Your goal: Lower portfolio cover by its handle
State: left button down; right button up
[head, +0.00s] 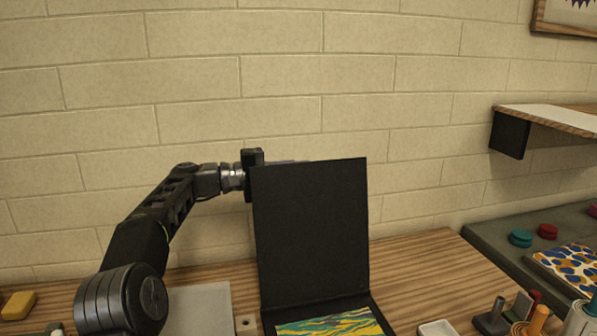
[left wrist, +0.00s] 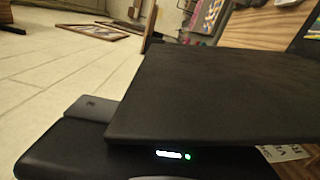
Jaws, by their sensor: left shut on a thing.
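The black portfolio cover (head: 311,235) stands nearly upright in the head view, hinged along its lower edge. Below it, the portfolio base holds a marbled sheet (head: 332,324) in green, yellow and blue. My left gripper (head: 258,163) is at the cover's upper left edge, mostly behind the cover. It is shut, but its fingertips and the handle are hidden behind the cover. In the left wrist view the dark cover (left wrist: 225,90) fills much of the picture in front of the gripper body. My right gripper is not in view.
A wooden table (head: 408,262) carries the portfolio. At right are a white dish (head: 437,328), several small bottles and rolls, and a grey surface with teal (head: 520,238) and red (head: 547,231) pieces. A yellow block (head: 18,305) lies at far left. A shelf (head: 550,117) juts from the brick wall.

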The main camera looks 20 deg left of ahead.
aim_at(291, 173)
pick_arm(q)
jog(key=shift+f, duration=0.25)
jog(key=shift+s, duration=0.1)
jog(key=s+d+b, duration=0.1)
jog(key=b, duration=0.1)
jog(key=s+b, duration=0.1)
jog(key=shift+s+d+r+b, duration=0.15)
jog(key=shift+d+r+b, duration=0.15)
jog(key=shift+d+b, duration=0.1)
jog(key=shift+s+d+r, duration=0.2)
jog(key=shift+r, duration=0.1)
jog(key=c, duration=1.5)
grip_release()
jog(key=shift+r, duration=0.1)
jog(key=shift+a, duration=0.15)
